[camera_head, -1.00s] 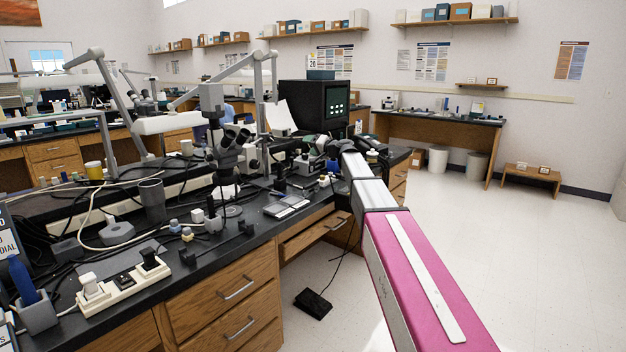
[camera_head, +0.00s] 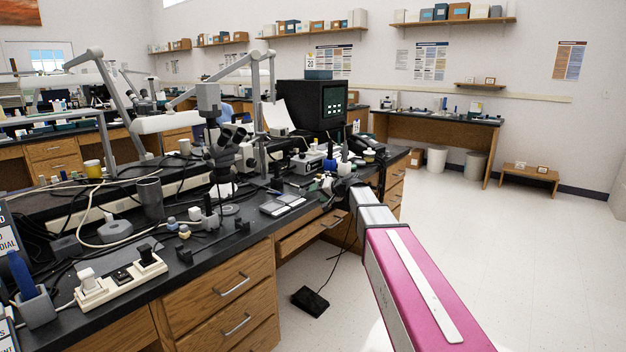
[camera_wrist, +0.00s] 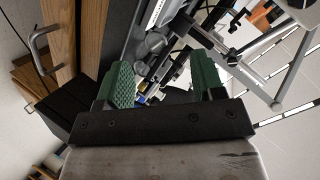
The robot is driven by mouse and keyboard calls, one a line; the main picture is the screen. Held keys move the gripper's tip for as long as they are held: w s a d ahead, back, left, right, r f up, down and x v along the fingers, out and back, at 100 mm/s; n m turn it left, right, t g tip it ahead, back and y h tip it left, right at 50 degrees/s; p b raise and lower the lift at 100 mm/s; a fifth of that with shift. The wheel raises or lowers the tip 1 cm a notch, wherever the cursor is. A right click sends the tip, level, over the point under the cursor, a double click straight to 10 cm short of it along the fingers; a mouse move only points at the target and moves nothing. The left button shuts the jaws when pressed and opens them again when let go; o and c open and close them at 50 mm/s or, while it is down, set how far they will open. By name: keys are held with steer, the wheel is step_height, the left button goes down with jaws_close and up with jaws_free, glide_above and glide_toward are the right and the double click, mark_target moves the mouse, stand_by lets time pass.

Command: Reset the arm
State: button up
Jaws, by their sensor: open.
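In the wrist view my gripper (camera_wrist: 163,85) shows two green textured fingers, spread well apart on a dark bar. No held thing shows between them; the cluttered bench lies beyond. In the head view my arm reaches from the lower right to the front edge of the black bench (camera_head: 262,228). Its far end is beside the bench edge, and the fingers cannot be made out there.
A microscope (camera_head: 228,150), a black box-shaped instrument (camera_head: 312,104) and several small items crowd the bench. A power strip (camera_head: 122,280) lies at front left.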

steer(key=s+d+f+g+h, duration=0.2)
steer(key=s+d+f, duration=0.3)
steer(key=s+f, duration=0.3)
steer(key=s+d+f+g+h, duration=0.3)
steer(key=s+d+f, duration=0.3)
steer(key=s, duration=0.9)
steer(key=s+d+f+g+h, duration=0.2)
steer(key=s+d+f+h, duration=0.3)
steer(key=s+f, duration=0.6)
steer(key=shift+s+d+f+g, duration=0.25)
steer(key=shift+s+g, duration=0.15)
steer(key=shift+s, duration=0.3)
